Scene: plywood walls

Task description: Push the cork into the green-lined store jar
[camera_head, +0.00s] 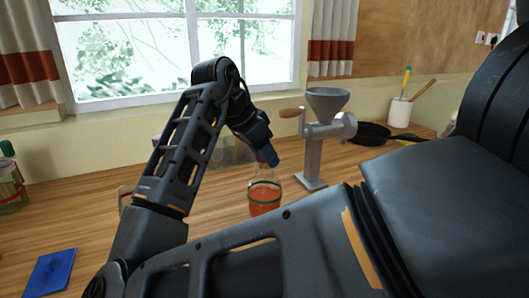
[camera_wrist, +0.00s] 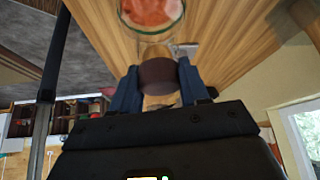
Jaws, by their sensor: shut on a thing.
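The store jar (camera_head: 265,197) is clear glass with orange-red contents and a green line around it, and stands on the wooden counter. It also shows at the top of the wrist view (camera_wrist: 152,14), partly cut off. My gripper (camera_head: 268,156) points down just above the jar's neck. In the wrist view, my blue fingers (camera_wrist: 158,88) are shut on a brown cork (camera_wrist: 158,74), one on each side. The cork is hidden by the fingers in the head view. I cannot tell whether it touches the jar's mouth.
A grey hand mill (camera_head: 315,150) with a wooden handle stands close behind and right of the jar. A black pan (camera_head: 370,133) and a white utensil pot (camera_head: 400,112) are farther right.

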